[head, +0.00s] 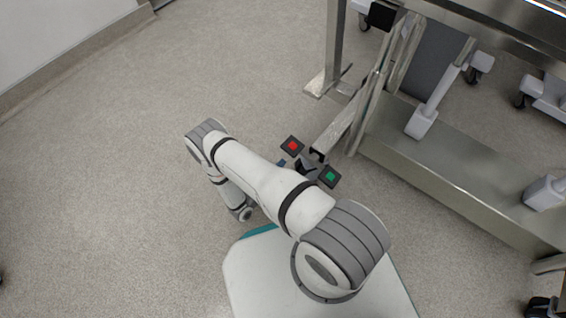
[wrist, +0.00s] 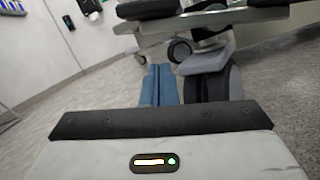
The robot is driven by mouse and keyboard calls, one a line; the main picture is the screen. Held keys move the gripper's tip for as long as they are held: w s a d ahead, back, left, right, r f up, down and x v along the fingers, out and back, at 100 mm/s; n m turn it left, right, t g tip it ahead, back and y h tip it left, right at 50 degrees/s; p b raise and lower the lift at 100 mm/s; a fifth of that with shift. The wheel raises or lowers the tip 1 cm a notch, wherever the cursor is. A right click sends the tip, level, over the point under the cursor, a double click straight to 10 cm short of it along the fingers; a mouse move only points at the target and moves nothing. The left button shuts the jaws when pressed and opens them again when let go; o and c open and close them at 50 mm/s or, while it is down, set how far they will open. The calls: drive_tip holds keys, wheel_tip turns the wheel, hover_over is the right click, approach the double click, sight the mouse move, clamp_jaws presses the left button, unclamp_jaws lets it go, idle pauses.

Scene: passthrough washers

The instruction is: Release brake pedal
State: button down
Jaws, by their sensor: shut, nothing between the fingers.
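Two dark foot pedals sit low at the end of a metal cart's bracket in the head view. One has a red square (head: 292,146), the other a green square (head: 330,176). My gripper (wrist: 160,70) shows blue fingers pressed together with nothing between them. In the head view my arm hides most of it; a bit of blue (head: 282,163) shows just below the red pedal. In the wrist view a dark grey, rounded part (wrist: 210,82) is right beside the fingers; its coloured face is not visible. I cannot tell whether the fingers touch a pedal.
The metal cart (head: 455,165) with its low shelf and posts fills the right of the head view. A caster (wrist: 180,50) stands beyond the fingers in the wrist view. Speckled floor (head: 130,150) is clear to the left, up to a wall (head: 55,35).

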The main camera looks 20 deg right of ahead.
drive_tip(key=p+v, duration=0.1)
drive_tip(key=v, duration=0.7)
drive_tip(key=shift+a, duration=0.2)
drive_tip(key=shift+s+r, duration=0.1)
drive_tip(key=w+d+r+m+g+y+p, duration=0.25)
drive_tip(key=r+m+g+p, duration=0.45)
drive_tip(key=r, duration=1.5)
drive_tip(key=w+d+r+m+g+y+p, duration=0.2)
drive_tip(key=r+m+g+p, duration=0.6)
drive_tip(key=r, duration=1.4)
drive_tip(key=s+r+m+t+y+p, duration=0.1)
drive_tip(key=s+r+y+p, duration=0.3)
drive_tip(key=r, duration=1.1)
drive_tip(key=s+r+m+t+y+p, duration=0.2)
drive_tip(key=s+r+t+y+p, duration=0.2)
drive_tip(key=s+r+p, duration=0.3)
drive_tip(key=s+r+m+t+y+p, duration=0.2)
drive_tip(key=s+r+y+p, duration=0.3)
drive_tip(key=r+p, duration=0.6)
wheel_tip(320, 180, up, 12)
drive_tip(key=shift+s+d+f+t, duration=0.2)
drive_tip(key=shift+d+t, duration=0.1)
drive_tip(key=shift+y, duration=0.25)
